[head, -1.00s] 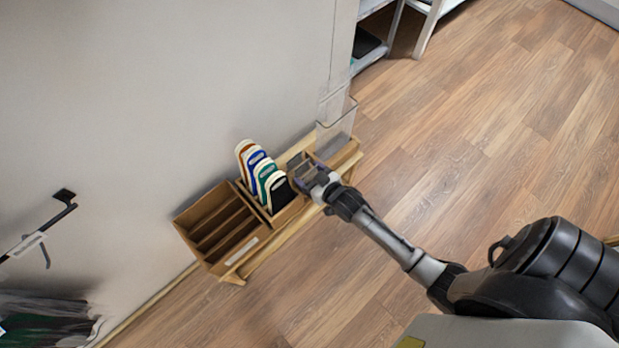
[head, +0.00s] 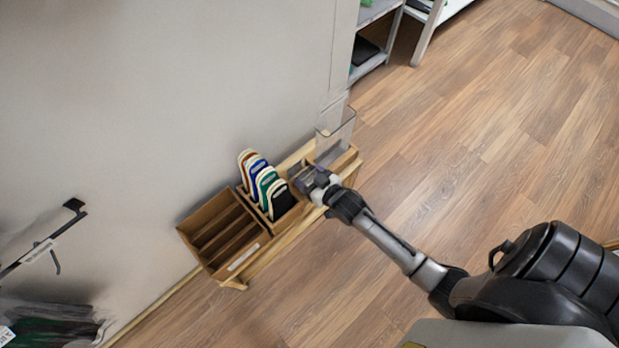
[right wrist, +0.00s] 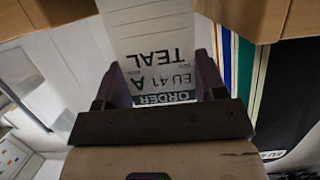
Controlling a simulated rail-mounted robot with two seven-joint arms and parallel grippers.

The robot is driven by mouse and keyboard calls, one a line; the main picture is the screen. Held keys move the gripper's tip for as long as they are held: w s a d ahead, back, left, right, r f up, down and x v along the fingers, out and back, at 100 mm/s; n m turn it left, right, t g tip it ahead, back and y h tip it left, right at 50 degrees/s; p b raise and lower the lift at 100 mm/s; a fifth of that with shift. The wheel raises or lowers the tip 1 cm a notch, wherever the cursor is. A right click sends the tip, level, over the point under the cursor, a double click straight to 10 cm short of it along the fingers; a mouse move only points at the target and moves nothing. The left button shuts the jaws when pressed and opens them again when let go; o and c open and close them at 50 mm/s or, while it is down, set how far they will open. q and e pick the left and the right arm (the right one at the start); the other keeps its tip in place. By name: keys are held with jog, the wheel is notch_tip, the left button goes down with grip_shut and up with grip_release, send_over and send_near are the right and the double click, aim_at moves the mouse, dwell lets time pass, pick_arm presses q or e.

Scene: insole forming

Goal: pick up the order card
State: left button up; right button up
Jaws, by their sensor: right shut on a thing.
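The order card (right wrist: 155,35) is a white printed card reading "ORDER", "EU 41 A" and "TEAL", upside down in the right wrist view. My right gripper (right wrist: 160,78) is shut on it, with a dark finger on each side of the card. In the head view my right gripper (head: 312,181) is over the wooden rack, between the insoles and the clear holder. The card is too small to make out there. My left gripper is not in view.
Several coloured insoles (head: 265,184) stand in a wooden box just left of the gripper. An empty slotted wooden tray (head: 209,222) is further left. A clear holder (head: 340,133) stands at the right end, by the wall. The wooden floor (head: 480,170) is open to the right.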

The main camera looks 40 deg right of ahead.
notch_tip(320, 180, up, 24)
jog(key=p, duration=1.3)
jog(key=shift+r, duration=0.2)
